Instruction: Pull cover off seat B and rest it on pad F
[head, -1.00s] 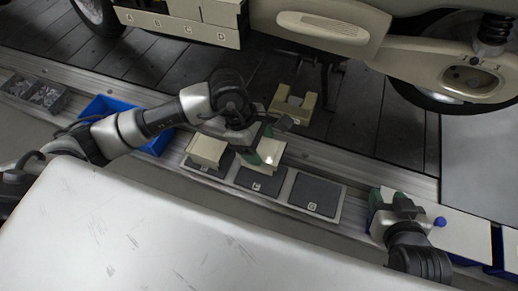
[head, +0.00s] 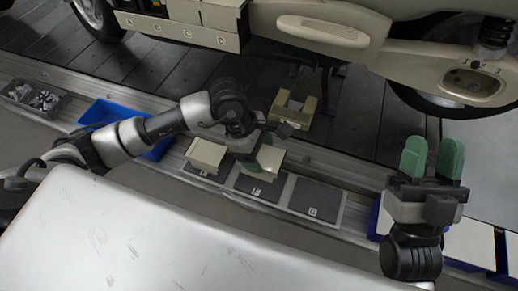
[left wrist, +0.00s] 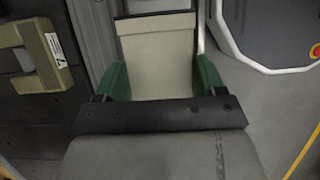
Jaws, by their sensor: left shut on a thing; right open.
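My left gripper (head: 258,153) is shut on a cream cover (head: 269,158), held over the back part of dark pad F (head: 258,185). I cannot tell whether the cover touches the pad. In the left wrist view the cover (left wrist: 157,62) lies between the green fingertips. The lettered seat row (head: 178,33) is on the vehicle's side at the top left. Its A and B places look dark and open; cream covers fill C and D. My right gripper (head: 433,160) is open and empty at the right, its green fingers apart.
Another cream cover (head: 207,155) sits on the pad left of F. Pad G (head: 315,200) is bare. A cream notched block (head: 294,107) stands behind the pads. A blue bin (head: 100,111) and a grey bin with small parts (head: 40,98) are at the left.

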